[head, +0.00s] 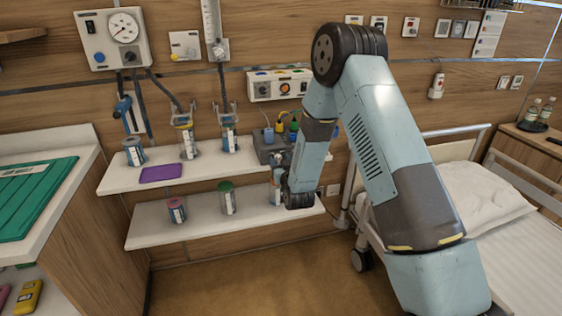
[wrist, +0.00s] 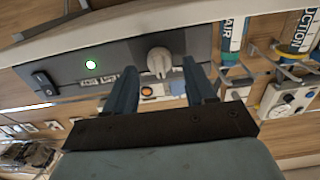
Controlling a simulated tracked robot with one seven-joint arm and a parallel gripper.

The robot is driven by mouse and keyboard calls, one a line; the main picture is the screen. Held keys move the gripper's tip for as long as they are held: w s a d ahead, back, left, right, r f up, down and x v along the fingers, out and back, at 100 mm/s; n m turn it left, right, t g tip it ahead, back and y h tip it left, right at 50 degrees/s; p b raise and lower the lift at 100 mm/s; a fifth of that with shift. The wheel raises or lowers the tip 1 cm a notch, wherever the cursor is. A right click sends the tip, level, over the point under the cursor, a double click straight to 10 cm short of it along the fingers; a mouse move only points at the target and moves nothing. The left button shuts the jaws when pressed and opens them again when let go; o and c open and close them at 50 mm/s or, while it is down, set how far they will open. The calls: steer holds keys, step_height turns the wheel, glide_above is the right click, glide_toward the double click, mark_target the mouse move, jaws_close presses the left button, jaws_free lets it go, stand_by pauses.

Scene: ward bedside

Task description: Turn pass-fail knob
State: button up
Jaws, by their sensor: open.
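The knob (wrist: 159,61) is a pale grey knob with a raised grip on the front of a dark grey panel (wrist: 125,60). My gripper (wrist: 158,68) is open, with one finger on each side of the knob in that picture. I cannot tell whether the fingers touch it. In the head view the dark grey unit (head: 268,152) stands on the upper shelf, partly hidden by my arm; its knob and my fingertips are hidden there.
The upper shelf (head: 120,180) holds several labelled canisters and a purple pad (head: 160,173). The lower shelf (head: 150,236) holds a red-topped jar (head: 177,211) and a green-topped jar (head: 227,198). A bed (head: 495,205) stands right. Open floor lies in front.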

steer(key=shift+w+a, duration=0.15)
steer(key=shift+w, duration=0.35)
steer(key=c, duration=1)
